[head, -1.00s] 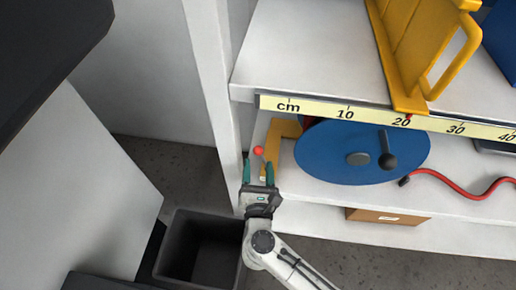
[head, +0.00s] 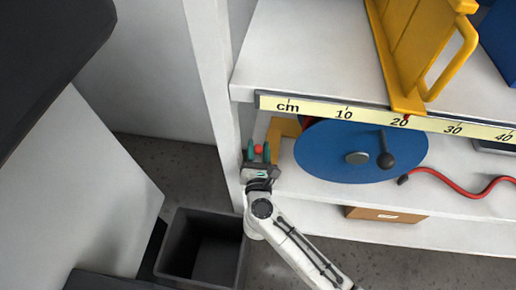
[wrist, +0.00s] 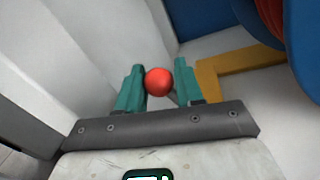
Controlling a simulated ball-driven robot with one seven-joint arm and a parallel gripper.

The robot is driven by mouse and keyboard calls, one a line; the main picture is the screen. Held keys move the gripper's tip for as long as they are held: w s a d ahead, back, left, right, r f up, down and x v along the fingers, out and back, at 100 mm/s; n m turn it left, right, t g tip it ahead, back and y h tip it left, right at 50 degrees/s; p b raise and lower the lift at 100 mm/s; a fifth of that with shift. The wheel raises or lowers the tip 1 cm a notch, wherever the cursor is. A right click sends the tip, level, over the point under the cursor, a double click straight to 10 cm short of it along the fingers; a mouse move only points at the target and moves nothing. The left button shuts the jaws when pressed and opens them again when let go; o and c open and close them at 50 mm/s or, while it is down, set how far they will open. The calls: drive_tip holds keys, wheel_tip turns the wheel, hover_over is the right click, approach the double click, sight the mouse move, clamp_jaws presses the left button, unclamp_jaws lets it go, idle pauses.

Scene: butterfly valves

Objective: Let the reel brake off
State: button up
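The blue reel (head: 340,155) stands on the lower shelf with a dark crank knob and a yellow bracket (head: 284,127) at its left. A red ball knob (head: 259,149), likely the brake's, sits left of the bracket. In the wrist view the red knob (wrist: 159,82) lies between the two green fingers, with a gap showing on the right side. My gripper (head: 258,153) is open around the knob. The knob's lever or stem is mostly hidden. The reel's edge (wrist: 262,20) shows at the upper right of the wrist view.
A white shelf upright (head: 213,90) stands close left of my gripper. The upper shelf with a cm scale (head: 375,115) overhangs the reel. A red hose (head: 455,186) lies at right. A black bin (head: 203,248) is on the floor below.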

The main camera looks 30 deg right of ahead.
drive_tip(key=shift+a, duration=0.1)
clamp_jaws()
drive_tip(key=d+m+b, duration=0.1)
drive_tip(key=b, duration=0.1)
drive_tip(key=s+d+m+b, duration=0.1)
drive_tip(key=m+b, duration=0.1)
drive_tip(key=s+d+m+b, duration=0.1)
drive_tip(key=b, duration=0.1)
drive_tip(key=shift+t+h, duration=0.3)
drive_tip(key=shift+h, duration=0.1)
drive_tip(key=s+d+m+b, duration=0.1)
drive_tip(key=m+b, duration=0.1)
drive_tip(key=s+d+m+b, duration=0.1)
drive_tip(key=m+b, duration=0.1)
drive_tip(key=b, duration=0.1)
drive_tip(key=shift+d, duration=0.2)
drive_tip(key=shift+m, duration=0.3)
drive_tip(key=shift+o, duration=2.1)
unclamp_jaws()
drive_tip(key=shift+d, duration=0.1)
drive_tip(key=shift+h, duration=0.4)
